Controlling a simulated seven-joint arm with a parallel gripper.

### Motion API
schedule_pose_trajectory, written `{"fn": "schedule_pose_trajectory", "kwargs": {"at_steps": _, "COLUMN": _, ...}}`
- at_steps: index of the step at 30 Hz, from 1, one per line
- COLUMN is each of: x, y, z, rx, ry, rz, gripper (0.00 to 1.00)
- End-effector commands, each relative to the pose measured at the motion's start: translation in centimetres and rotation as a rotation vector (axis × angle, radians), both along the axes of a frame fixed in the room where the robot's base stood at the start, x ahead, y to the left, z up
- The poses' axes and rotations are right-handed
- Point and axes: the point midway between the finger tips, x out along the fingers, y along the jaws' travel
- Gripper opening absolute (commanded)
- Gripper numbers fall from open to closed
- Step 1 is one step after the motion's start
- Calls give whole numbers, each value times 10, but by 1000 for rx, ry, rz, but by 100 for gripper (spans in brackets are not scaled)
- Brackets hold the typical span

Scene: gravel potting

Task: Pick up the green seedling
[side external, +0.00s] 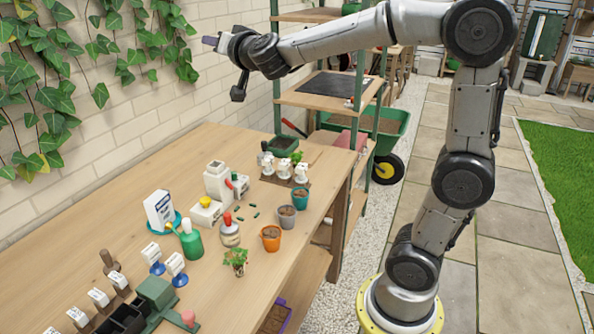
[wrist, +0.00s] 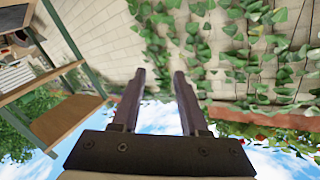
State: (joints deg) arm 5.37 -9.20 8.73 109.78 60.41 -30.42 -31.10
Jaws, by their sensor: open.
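A green seedling (side external: 236,258) with a small dark root ball stands near the front edge of the wooden bench in the side view. My gripper (side external: 210,41) is raised high above the far part of the bench, well away from the seedling and pointing left towards the wall. In the wrist view my gripper (wrist: 160,78) has its two fingers apart with nothing between them. The seedling is not in the wrist view.
An orange pot (side external: 271,238), a grey pot (side external: 286,217) and a teal pot (side external: 300,199) stand along the bench's right edge. Ivy (wrist: 265,45) hangs on the wall.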

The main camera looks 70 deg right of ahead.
Motion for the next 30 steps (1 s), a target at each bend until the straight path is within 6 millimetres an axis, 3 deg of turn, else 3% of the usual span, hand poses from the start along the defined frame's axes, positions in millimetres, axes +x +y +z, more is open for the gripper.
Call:
{"fn": "schedule_pose_trajectory", "kwargs": {"at_steps": 3, "x": 23, "y": -58, "z": -43, "rx": 43, "ry": 35, "rz": -245, "gripper": 44}}
{"fn": "schedule_pose_trajectory", "kwargs": {"at_steps": 5, "x": 28, "y": -83, "z": -69, "rx": 62, "ry": 63, "rz": -367, "gripper": 44}}
{"fn": "schedule_pose_trajectory", "kwargs": {"at_steps": 9, "x": 27, "y": -132, "z": -141, "rx": 95, "ry": 164, "rz": -630, "gripper": 44}}
{"fn": "schedule_pose_trajectory", "kwargs": {"at_steps": 15, "x": 7, "y": -175, "z": -259, "rx": 131, "ry": 344, "rz": -923, "gripper": 44}}
{"fn": "schedule_pose_trajectory", "kwargs": {"at_steps": 19, "x": -2, "y": -189, "z": -326, "rx": 149, "ry": 444, "rz": -998, "gripper": 44}}
{"fn": "schedule_pose_trajectory", "kwargs": {"at_steps": 21, "x": -7, "y": -194, "z": -351, "rx": 142, "ry": 486, "rz": -1012, "gripper": 44}}
{"fn": "schedule_pose_trajectory", "kwargs": {"at_steps": 24, "x": -14, "y": -198, "z": -373, "rx": 135, "ry": 530, "rz": -1023, "gripper": 44}}
{"fn": "schedule_pose_trajectory", "kwargs": {"at_steps": 30, "x": -21, "y": -217, "z": -388, "rx": 135, "ry": 545, "rz": -1034, "gripper": 44}}
